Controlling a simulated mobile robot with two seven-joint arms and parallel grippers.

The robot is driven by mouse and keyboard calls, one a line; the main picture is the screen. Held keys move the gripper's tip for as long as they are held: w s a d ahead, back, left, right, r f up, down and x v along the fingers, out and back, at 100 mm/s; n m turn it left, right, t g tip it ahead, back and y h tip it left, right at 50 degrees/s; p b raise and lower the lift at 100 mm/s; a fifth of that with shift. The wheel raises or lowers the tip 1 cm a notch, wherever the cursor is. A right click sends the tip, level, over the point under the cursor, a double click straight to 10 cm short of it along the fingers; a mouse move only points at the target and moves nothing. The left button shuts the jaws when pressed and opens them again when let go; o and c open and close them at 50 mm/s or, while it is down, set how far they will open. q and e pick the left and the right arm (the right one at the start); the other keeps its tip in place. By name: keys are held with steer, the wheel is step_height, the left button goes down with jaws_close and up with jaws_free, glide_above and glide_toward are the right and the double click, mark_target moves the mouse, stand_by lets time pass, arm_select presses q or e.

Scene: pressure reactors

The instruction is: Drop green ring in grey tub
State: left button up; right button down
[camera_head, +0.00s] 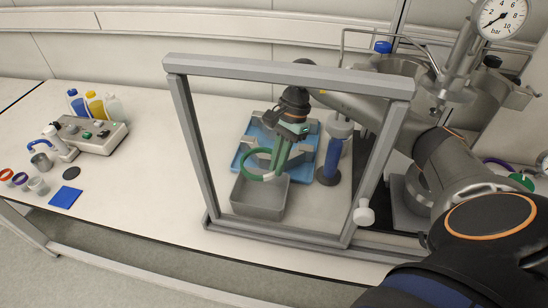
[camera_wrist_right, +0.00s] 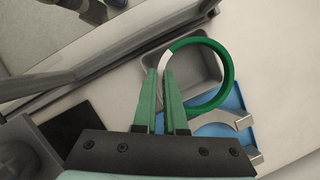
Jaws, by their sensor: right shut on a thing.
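The green ring (camera_head: 249,164) is held in my right gripper (camera_head: 276,167), which is shut on it. The ring also shows in the right wrist view (camera_wrist_right: 229,80), with a pale stretch of it at the fingers (camera_wrist_right: 166,72). The grey tub (camera_head: 259,199) stands on the bench below the ring. In the right wrist view the tub (camera_wrist_right: 204,66) lies behind the ring, which seems to be above its opening. My right arm reaches in behind the grey frame. My left gripper is not in view.
A grey upright frame (camera_head: 287,71) stands in front of the tub. A blue tray (camera_head: 303,146) with pale metal pieces lies behind the tub, and a blue-handled tool (camera_head: 331,160) stands at its right. A metal reactor is at the right.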

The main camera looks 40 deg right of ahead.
steer(key=shift+w+a+f+b, duration=0.1)
steer(key=shift+f+b, duration=1.55)
steer(key=shift+f, duration=1.45)
steer(key=shift+w+a+f+b, duration=0.1)
steer(key=shift+f+b, duration=1.55)
steer(key=shift+f, duration=1.4)
steer(key=c, duration=0.9)
jaws_free()
steer(key=shift+d+r, duration=0.1)
steer(key=shift+r, duration=0.05)
